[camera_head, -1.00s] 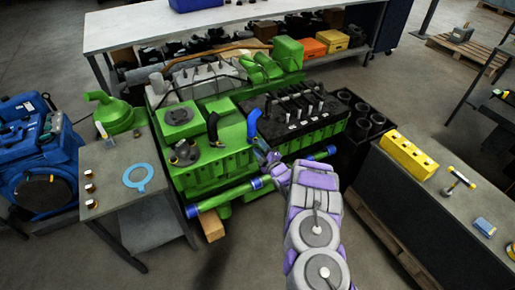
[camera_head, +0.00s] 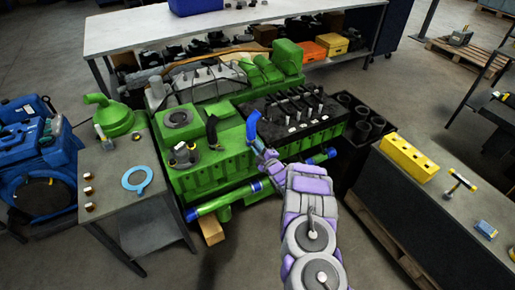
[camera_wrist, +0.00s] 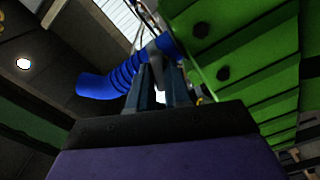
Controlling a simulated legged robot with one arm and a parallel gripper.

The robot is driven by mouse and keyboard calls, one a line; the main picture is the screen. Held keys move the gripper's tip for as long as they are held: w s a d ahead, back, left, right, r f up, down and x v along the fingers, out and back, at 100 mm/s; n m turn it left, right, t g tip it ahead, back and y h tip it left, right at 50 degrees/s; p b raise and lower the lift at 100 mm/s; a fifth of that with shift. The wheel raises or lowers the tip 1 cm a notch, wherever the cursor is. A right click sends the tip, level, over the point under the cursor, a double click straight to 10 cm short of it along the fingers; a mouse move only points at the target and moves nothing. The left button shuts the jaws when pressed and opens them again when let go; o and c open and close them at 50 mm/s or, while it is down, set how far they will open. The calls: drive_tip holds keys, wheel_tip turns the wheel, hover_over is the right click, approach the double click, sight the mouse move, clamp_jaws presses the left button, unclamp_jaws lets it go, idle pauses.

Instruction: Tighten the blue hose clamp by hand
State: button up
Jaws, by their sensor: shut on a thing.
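A bent blue hose (camera_head: 252,127) rises at the front of the green engine (camera_head: 208,172). Its ribbed blue length (camera_wrist: 110,82) runs across the upper left of the wrist view. My gripper (camera_head: 259,147) is at the lower end of this hose, in front of the engine. In the wrist view my gripper (camera_wrist: 161,64) points up at the hose, its two fingers close together. A grey piece of the hose clamp (camera_wrist: 157,47) shows at the fingertips, against the hose. The fingers are shut on it and hide most of it.
The engine's green side (camera_wrist: 240,65) is close on the right of the wrist view. A green pipe with blue bands (camera_head: 226,201) runs low in front. A side table (camera_head: 150,210) stands left, and a bench with a yellow block (camera_head: 408,158) stands right. Open floor lies in front.

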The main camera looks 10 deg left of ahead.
drive_tip(key=shift+f, duration=0.1)
clamp_jaws()
drive_tip(key=shift+s+f+m+p, duration=0.1)
drive_tip(key=shift+f+m+p, duration=0.05)
drive_tip(key=shift+m+p, duration=2.05)
drive_tip(key=shift+m+b, duration=0.4)
drive_tip(key=o, duration=0.8)
unclamp_jaws()
drive_tip(key=shift+c, duration=0.2)
drive_tip(key=shift+d+r, duration=0.1)
drive_tip(key=shift+r, duration=0.1)
